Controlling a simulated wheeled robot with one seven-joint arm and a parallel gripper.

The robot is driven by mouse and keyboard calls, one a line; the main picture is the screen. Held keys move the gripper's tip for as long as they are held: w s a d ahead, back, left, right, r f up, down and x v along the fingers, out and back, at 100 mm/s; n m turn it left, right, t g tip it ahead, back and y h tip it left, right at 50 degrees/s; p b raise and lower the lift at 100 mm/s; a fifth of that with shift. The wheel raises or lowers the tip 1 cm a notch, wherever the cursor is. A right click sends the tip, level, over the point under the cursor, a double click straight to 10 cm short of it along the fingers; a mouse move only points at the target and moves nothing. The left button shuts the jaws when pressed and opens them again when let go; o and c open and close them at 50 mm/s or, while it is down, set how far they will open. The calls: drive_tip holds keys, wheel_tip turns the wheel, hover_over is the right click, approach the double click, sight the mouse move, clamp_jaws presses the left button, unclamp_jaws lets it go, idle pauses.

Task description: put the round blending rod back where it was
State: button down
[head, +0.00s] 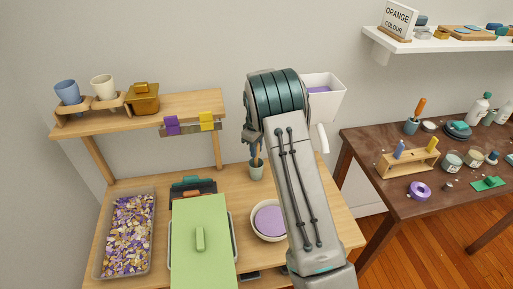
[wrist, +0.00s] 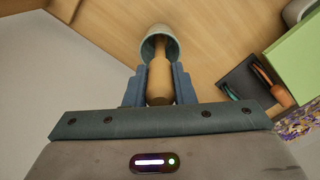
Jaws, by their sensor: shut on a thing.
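The round blending rod (wrist: 160,78) is wooden, with a thick rounded body. My gripper (wrist: 159,86) is shut on it, one blue-grey finger on each side. The rod points away from the wrist toward a pale grey-green cup (wrist: 151,47), and its far end overlaps the cup's mouth. In the head view the cup (head: 256,172) stands on the wooden table behind my arm, with the rod (head: 257,160) upright at its mouth. How deep the rod reaches into the cup I cannot tell. My gripper is mostly hidden by my arm in the head view.
A raised wooden shelf (head: 195,104) stands behind, left of my arm.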

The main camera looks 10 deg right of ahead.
drive_tip(key=shift+f, duration=0.15)
drive_tip(key=c, duration=1.2)
unclamp_jaws()
wheel_tip(320, 180, up, 12)
drive_tip(key=shift+s+r+b, duration=0.1)
drive_tip(key=shift+r+b, duration=0.15)
drive_tip(key=shift+b, duration=0.4)
drive_tip(key=s+r+m+t, duration=0.1)
drive_tip(key=s+r+m, duration=0.3)
drive_tip(key=s, duration=0.9)
drive_tip(key=s+r+m+t, duration=0.1)
drive_tip(key=s+r+m, duration=0.35)
drive_tip(key=s, duration=0.95)
drive_tip(key=s+f+t, duration=0.1)
drive_tip(key=s+f, duration=0.1)
drive_tip(key=s, duration=0.8)
drive_tip(key=shift+m, duration=0.25)
